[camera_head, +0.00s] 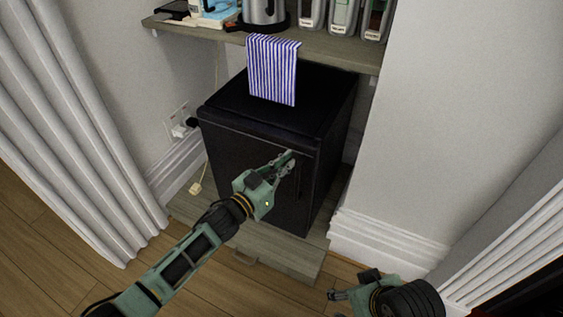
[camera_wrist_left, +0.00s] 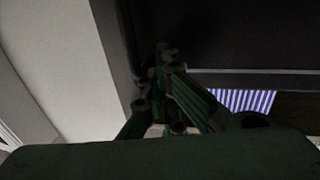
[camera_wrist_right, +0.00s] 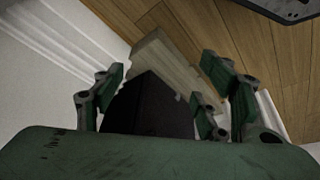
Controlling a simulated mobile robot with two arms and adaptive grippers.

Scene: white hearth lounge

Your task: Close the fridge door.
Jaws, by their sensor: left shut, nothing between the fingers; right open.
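A small black fridge (camera_head: 240,170) stands under a wooden shelf in the head view. Its front door looks flush with the body, with no gap that I can make out. My left gripper (camera_head: 287,160) is shut and empty, with its fingertips at the upper right part of the door front. In the left wrist view the shut fingers (camera_wrist_left: 165,55) are against or very near the dark fridge face (camera_wrist_left: 230,35); I cannot tell if they touch. My right gripper (camera_head: 333,294) is open and empty, low and to the right. The right wrist view shows its spread fingers (camera_wrist_right: 165,85).
A striped blue-and-white cloth (camera_head: 273,70) hangs from the shelf (camera_head: 330,50) over the fridge top. The shelf holds a kettle (camera_head: 264,14) and several containers. A white curtain (camera_head: 75,130) is at left. A wooden board (camera_head: 265,262) lies before the fridge.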

